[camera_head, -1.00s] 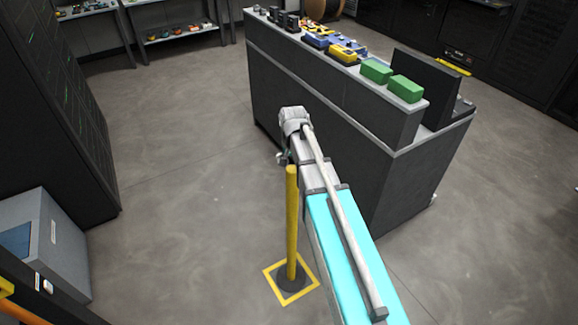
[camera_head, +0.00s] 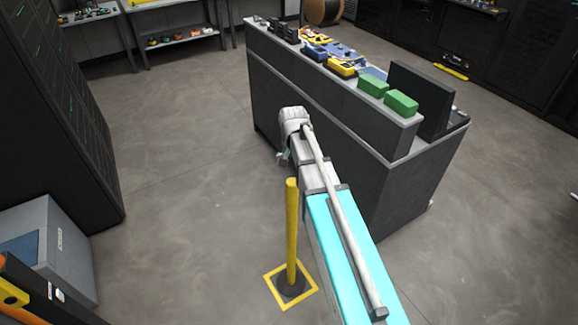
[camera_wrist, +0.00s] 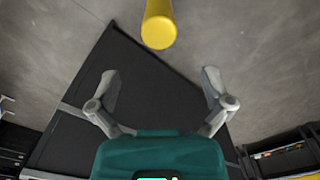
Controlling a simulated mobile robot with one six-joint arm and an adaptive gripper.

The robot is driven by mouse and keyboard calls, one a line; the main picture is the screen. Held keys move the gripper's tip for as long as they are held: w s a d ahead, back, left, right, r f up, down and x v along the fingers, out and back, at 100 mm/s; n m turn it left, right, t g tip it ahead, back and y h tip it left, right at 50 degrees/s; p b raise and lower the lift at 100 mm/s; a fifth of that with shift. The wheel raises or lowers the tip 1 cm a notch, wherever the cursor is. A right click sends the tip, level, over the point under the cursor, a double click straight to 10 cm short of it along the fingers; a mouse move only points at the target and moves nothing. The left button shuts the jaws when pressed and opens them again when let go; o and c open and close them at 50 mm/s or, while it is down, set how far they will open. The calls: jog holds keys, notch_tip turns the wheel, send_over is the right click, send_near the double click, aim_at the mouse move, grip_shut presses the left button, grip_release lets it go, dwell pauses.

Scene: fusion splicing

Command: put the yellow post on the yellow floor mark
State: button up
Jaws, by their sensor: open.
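The yellow post (camera_head: 291,228) stands upright on its dark round base. The base is inside the yellow square floor mark (camera_head: 270,281), with yellow border showing around it. In the wrist view the top end of the yellow post (camera_wrist: 159,27) is ahead of the fingers, apart from them. My gripper (camera_wrist: 160,80) is open and empty, its two grey fingers spread wide. In the head view my gripper (camera_head: 283,158) is small, just above the post's top, and partly hidden by the arm.
A dark counter (camera_head: 300,110) stands right behind my arm, with green boxes (camera_head: 401,103) and tools on top. A grey box unit (camera_head: 50,245) is at the lower left. Shelves (camera_head: 180,40) line the back. Floor left of the post is clear.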

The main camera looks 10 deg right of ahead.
dwell(0.6)
jog(key=shift+s, duration=0.2)
jog(key=s+a+n, duration=0.1)
jog(key=s+n, duration=0.4)
jog(key=s, duration=1)
jog(key=shift+s, duration=0.15)
jog(key=shift+a, duration=0.1)
jog(key=c, duration=0.6)
jog(key=shift+a, duration=0.1)
